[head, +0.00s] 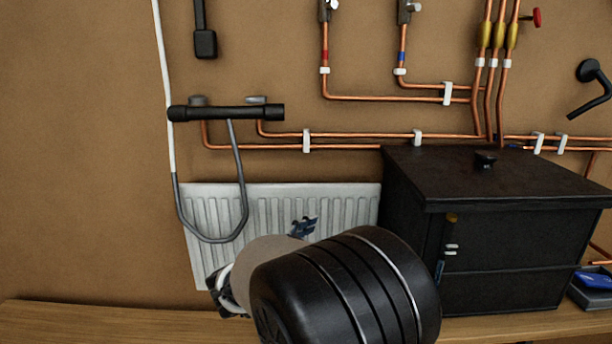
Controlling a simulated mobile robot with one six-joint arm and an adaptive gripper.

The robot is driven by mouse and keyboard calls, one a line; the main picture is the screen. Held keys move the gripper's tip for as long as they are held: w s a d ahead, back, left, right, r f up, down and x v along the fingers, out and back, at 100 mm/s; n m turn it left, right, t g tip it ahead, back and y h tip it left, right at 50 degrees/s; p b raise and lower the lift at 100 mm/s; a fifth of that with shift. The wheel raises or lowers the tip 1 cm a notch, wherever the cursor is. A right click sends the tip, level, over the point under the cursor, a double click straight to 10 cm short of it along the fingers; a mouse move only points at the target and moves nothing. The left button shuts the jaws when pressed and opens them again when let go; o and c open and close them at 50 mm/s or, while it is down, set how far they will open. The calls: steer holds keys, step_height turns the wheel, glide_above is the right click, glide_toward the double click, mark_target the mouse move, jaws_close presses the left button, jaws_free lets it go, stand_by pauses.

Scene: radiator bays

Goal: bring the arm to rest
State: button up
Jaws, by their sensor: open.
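My arm crosses the bottom middle of the head view, with a thick black ringed joint close to the camera and a pale link behind it. Black and whitish parts that look like my gripper (222,290) stick out at the lower left of that link, in front of the radiator's lower edge. Most of my gripper is hidden behind the arm. It is open, and I see nothing held in it.
A white radiator (262,206) hangs behind my arm. A black cabinet (480,235) stands close on the right, on a wooden bench (110,322). A black bar valve with a grey hose (240,170) and copper pipes (360,135) line the wall. The left bench is clear.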

step_height(320, 180, up, 7)
steer(key=w+n+t+y, duration=0.1)
steer(key=n+t+y, duration=0.2)
steer(key=y, duration=0.3)
steer(key=s+a+r+n+g+y, duration=0.25)
steer(key=s+n+y, duration=0.25)
steer(key=s+y, duration=0.25)
steer(key=s+d+f+n+g+h, duration=0.1)
steer(key=s+d+f, duration=0.3)
steer(key=s, duration=0.6)
steer(key=s+d+f+n+g, duration=0.1)
steer(key=s+d+f+g, duration=0.3)
steer(key=s, duration=0.7)
steer(key=s+d+f+g+h, duration=0.1)
steer(key=s+d+f+g, duration=0.2)
steer(key=s, duration=0.8)
step_height(320, 180, down, 2)
steer(key=shift+d+f+n+h, duration=0.2)
steer(key=shift+d+n+h, duration=0.2)
steer(key=shift+d, duration=0.3)
steer(key=shift+w+g, duration=0.1)
steer(key=shift+g, duration=0.15)
